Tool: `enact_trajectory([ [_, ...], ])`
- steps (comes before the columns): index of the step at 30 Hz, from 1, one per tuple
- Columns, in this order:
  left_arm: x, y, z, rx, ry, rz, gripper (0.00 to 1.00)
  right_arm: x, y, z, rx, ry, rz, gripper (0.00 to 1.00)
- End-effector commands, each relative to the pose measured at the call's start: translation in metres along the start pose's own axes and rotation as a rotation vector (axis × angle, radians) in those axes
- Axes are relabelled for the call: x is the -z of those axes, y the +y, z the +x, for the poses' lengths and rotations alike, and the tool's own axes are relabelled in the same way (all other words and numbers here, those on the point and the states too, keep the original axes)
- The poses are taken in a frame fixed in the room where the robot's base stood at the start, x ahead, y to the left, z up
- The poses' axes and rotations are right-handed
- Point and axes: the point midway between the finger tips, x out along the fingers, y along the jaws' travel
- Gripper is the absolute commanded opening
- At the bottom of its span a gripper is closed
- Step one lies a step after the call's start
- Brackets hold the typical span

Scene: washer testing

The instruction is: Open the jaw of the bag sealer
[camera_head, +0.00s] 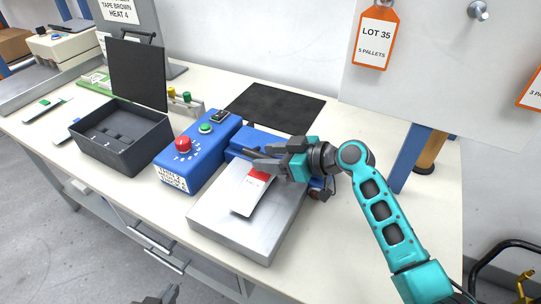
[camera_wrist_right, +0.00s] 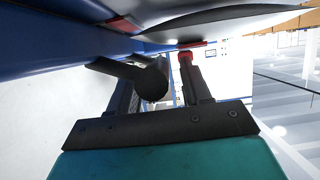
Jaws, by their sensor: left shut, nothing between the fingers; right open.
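The bag sealer is a blue box (camera_head: 192,160) with a red knob, a green button and a blue jaw bar (camera_head: 262,136) running out to its right. The bar is partly hidden by my right gripper (camera_head: 256,158), which is open just in front of it, above the metal platform. In the right wrist view a dark handle with a rounded end (camera_wrist_right: 150,82) shows between the open fingers (camera_wrist_right: 160,74); I cannot tell if they touch it. Blue sealer surface (camera_wrist_right: 40,42) lies above. My left gripper (camera_head: 160,297) is shut and empty at the bottom edge, away from the sealer.
A white pouch with a red top (camera_head: 251,193) lies on the metal platform (camera_head: 225,226) before the sealer. An open dark box (camera_head: 122,150) stands left, a black mat (camera_head: 274,106) behind. The table's right part (camera_head: 355,235) is clear beside my right arm.

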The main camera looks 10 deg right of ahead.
Motion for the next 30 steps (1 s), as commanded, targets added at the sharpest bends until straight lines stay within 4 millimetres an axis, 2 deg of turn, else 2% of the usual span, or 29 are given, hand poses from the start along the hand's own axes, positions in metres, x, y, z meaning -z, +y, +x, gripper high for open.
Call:
enact_trajectory([
  [8, 0.0004, -0.0001, 0.0, 0.0, 0.001, 0.0, 0.0, 0.0002, -0.0001, 0.0008, 0.0, 0.0, -0.001, 0.46],
  [22, 0.0003, 0.0001, 0.0001, 0.0, 0.001, 0.0, 0.0, -0.0001, 0.0, 0.0005, 0.0, 0.0, 0.0, 0.01],
  [30, 0.0002, 0.0002, 0.0001, 0.0, 0.0, 0.0, 0.0, -0.0002, 0.0, 0.0004, 0.0, 0.0, 0.0, 0.0],
])
